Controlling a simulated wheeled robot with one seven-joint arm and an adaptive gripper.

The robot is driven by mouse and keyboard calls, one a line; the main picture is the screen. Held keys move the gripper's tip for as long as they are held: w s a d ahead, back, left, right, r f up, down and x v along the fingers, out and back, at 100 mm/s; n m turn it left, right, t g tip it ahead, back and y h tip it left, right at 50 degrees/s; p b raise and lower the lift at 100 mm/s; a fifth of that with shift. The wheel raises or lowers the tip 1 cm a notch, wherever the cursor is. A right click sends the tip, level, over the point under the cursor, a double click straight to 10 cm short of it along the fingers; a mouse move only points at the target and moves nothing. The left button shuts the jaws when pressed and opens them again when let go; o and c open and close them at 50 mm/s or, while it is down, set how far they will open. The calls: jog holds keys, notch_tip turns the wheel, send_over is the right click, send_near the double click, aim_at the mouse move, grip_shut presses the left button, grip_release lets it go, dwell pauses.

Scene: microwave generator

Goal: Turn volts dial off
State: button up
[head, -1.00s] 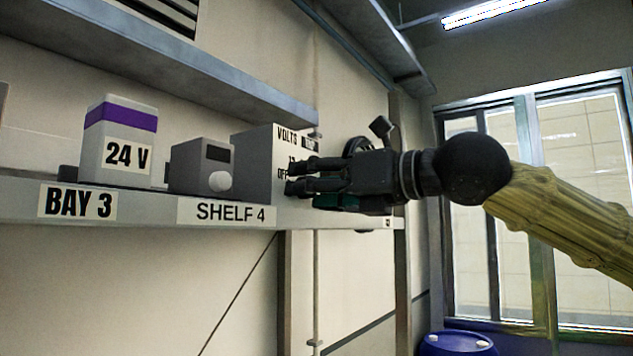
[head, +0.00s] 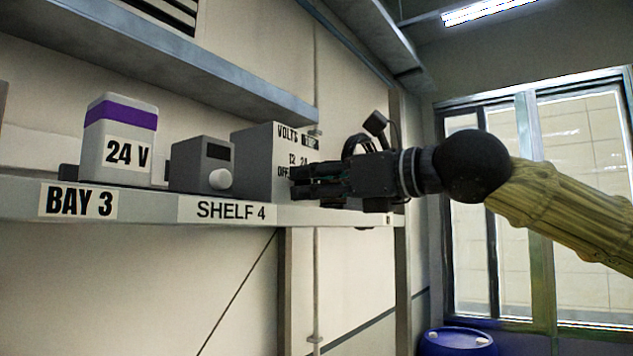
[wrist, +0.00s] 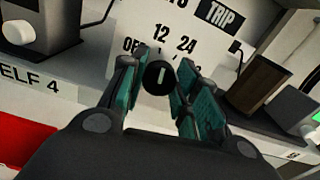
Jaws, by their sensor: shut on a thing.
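The volts dial (wrist: 160,76) is a small round black knob with a white line, on the pale face of a grey box (head: 255,165). In the wrist view the line is about upright, toward the "12" mark; "OFF" is to the left and "24" to the right. My gripper (wrist: 157,70) has its teal-padded fingers on either side of the dial and is shut on it. In the head view my gripper (head: 298,182) reaches the box face from the right and hides the dial.
The box stands on a shelf (head: 150,208). Left of it are a smaller grey box with a white knob (head: 220,180) and a 24 V canister (head: 117,145). The wrist view shows a brown block (wrist: 257,82) to the right. A blue drum (head: 458,342) stands below.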

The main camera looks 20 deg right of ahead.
jog(key=shift+r+n, duration=0.1)
jog(key=shift+n, duration=0.4)
jog(key=o, duration=1)
jog(key=shift+w, duration=0.1)
jog(key=v, duration=1.2)
jog(key=shift+d, duration=0.15)
